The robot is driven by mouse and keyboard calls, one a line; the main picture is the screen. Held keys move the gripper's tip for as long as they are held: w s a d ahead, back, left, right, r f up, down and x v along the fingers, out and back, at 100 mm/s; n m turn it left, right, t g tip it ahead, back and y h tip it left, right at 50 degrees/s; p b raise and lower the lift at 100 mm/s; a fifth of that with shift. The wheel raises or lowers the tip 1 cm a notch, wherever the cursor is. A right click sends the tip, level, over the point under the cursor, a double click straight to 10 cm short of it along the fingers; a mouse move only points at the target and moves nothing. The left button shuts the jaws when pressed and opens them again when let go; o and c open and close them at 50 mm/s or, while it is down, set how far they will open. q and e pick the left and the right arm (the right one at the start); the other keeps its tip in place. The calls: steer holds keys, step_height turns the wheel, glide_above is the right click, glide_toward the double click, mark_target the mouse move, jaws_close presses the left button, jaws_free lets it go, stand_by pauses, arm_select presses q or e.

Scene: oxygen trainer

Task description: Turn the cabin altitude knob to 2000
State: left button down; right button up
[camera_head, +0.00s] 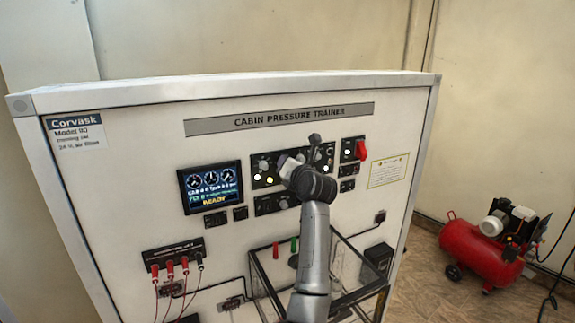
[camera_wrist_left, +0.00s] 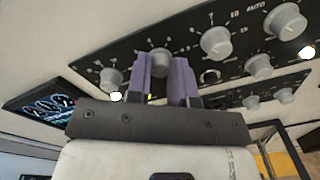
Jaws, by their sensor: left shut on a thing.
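The dark control panel (camera_head: 262,182) with several grey knobs is on the upright face of the trainer. My left gripper (camera_wrist_left: 163,78) has its two purple fingers on either side of a grey round knob (camera_wrist_left: 159,58) and is shut on it. The scale marks around this knob are small and partly covered, so I cannot read its label or setting. In the head view my left gripper (camera_head: 291,165) is at the panel, and my wrist hides most of the knob. My right gripper is in neither view.
Other knobs are close by: one to the left (camera_wrist_left: 111,79) and one to the right (camera_wrist_left: 216,42). A lit display (camera_head: 210,187) is left of the panel, and a red switch (camera_head: 361,150) is right. A clear-walled box (camera_head: 345,262) stands out below.

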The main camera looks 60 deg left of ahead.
arm_select(q)
steer(key=c, duration=1)
jaws_free()
steer(key=shift+d, duration=0.1)
steer(key=s+d+b, duration=0.2)
steer(key=d+b, duration=0.3)
steer(key=d, duration=0.8)
steer(key=shift+d+r+b, duration=0.2)
steer(key=shift+d+b, duration=0.05)
steer(key=shift+b, duration=0.15)
